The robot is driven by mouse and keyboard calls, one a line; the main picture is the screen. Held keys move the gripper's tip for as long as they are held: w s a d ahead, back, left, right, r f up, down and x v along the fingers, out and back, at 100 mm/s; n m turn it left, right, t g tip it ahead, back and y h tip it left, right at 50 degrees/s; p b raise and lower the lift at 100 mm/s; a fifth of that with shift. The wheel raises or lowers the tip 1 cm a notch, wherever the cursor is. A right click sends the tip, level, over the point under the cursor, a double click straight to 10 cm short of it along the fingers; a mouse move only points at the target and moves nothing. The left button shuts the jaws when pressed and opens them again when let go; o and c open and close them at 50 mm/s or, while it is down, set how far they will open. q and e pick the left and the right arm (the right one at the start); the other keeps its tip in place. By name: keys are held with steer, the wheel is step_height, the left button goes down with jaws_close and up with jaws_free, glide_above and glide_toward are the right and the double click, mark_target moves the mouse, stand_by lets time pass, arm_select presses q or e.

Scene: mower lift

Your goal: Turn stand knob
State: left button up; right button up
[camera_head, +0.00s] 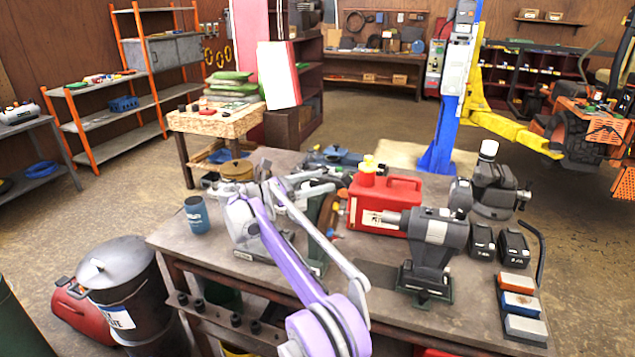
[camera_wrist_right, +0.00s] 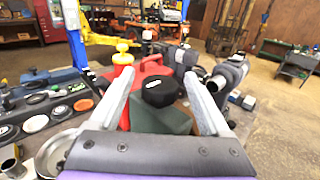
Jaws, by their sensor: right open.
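A black round knob (camera_wrist_right: 160,92) sits on top of a dark green stand (camera_wrist_right: 155,121) in the right wrist view. My right gripper (camera_wrist_right: 157,76) is open, with one pale finger on each side of the knob and apparent gaps between. Whether a finger touches it, I cannot tell. In the head view my right gripper (camera_head: 322,184) is over the middle of the workbench, and part of the green stand (camera_head: 319,243) shows behind my arm. I cannot make out the knob there. My left gripper is not in view.
A red fuel can (camera_head: 390,205) with a yellow cap stands close beside the gripper. A grey bench tool (camera_head: 437,232), black batteries (camera_head: 482,242) and coloured blocks (camera_head: 519,303) are at the right. A blue can (camera_head: 197,214) stands on the workbench (camera_head: 180,240) at the left.

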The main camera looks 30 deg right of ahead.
steer(key=a, duration=1)
steer(key=shift+w+a, duration=0.4)
